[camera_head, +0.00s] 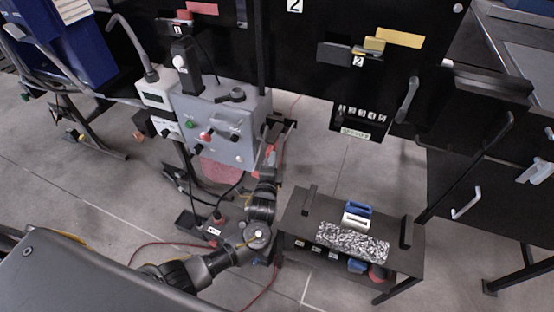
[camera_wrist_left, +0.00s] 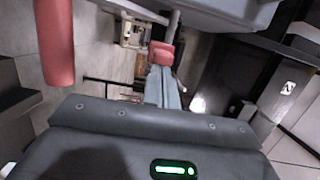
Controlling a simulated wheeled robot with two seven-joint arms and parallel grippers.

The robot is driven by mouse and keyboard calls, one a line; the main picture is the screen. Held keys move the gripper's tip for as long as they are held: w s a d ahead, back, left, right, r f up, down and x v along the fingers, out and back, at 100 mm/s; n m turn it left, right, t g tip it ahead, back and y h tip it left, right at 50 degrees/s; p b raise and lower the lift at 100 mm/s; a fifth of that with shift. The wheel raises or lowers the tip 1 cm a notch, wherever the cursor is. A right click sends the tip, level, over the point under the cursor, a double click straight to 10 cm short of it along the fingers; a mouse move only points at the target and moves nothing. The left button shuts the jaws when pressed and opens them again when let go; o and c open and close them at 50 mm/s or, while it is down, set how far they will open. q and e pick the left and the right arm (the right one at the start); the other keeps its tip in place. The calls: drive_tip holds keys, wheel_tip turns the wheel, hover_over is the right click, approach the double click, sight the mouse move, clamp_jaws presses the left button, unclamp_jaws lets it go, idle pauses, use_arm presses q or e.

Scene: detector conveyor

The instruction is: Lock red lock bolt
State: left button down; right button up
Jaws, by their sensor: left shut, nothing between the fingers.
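A red block (camera_head: 185,15) and a red plate (camera_head: 204,8) sit on the left black panel, above a tag marked 1; this looks like the red lock bolt. Whether the bolt is locked cannot be told. My left gripper (camera_head: 272,143) is beside the right side of the grey control box, below and apart from the red block. In the left wrist view its narrow fingers (camera_wrist_left: 163,78) are together and empty, with a red part at their far end. A large red cylinder (camera_wrist_left: 56,42) shows at the left of that view; I cannot tell what it belongs to. My right gripper is not in view.
The grey control box (camera_head: 222,125) with knobs stands close to the left arm. A low dark table (camera_head: 295,228) holds blue and white pieces and a speckled block. A yellow block (camera_head: 374,45) sits on the right panel. Grey floor lies between.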

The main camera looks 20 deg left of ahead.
use_arm(q)
drive_tip(key=s+d, duration=0.5)
drive_tip(key=s, duration=0.5)
drive_tip(key=shift+d, duration=0.4)
idle(0.4)
